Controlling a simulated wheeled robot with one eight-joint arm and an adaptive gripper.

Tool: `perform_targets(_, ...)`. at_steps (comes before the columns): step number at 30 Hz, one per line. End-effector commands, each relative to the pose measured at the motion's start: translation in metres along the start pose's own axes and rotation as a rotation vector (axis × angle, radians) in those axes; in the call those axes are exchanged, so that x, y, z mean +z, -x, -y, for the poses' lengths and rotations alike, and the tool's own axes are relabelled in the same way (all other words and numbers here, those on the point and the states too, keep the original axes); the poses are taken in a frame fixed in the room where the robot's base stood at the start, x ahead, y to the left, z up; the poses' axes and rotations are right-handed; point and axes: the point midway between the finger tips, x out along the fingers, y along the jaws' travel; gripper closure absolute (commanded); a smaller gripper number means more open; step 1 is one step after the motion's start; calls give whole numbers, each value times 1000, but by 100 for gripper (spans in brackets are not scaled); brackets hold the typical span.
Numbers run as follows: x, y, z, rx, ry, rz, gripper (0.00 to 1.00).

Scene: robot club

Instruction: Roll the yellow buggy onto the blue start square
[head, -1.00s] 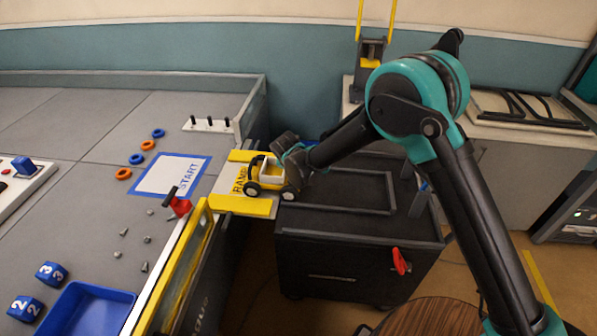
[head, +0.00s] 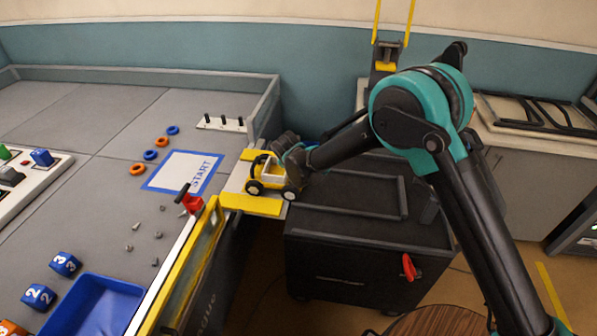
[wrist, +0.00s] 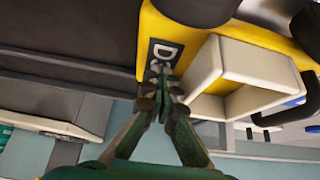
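The yellow buggy (head: 271,183) with black wheels and a white tray stands on the yellow-edged ramp (head: 250,205), between the dark cart and the grey table. The start square (head: 180,170) is a white patch with a blue border and "START" lettering, on the table left of the ramp; it is empty. My gripper (head: 296,163) is at the buggy's right end. In the wrist view, my gripper (wrist: 163,78) has its fingers together, against or very near the dark label on the yellow body (wrist: 152,25). The fingers do not straddle the buggy. Exact contact is unclear.
A red clamp (head: 190,201) stands at the table edge near the square and ramp. Orange and blue rings (head: 150,155) lie left of the square. Small grey bits, numbered blue cubes (head: 65,263) and a blue tray (head: 95,310) are nearer. The dark cart (head: 350,245) is right.

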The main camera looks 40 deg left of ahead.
Motion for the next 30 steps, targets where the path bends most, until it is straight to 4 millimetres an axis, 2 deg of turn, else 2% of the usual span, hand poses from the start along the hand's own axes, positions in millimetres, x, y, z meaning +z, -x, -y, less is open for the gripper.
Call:
perform_targets(1,5,-2,4,-1,-1,9,100)
perform_targets(30,5,-2,65,-1,-2,10,100)
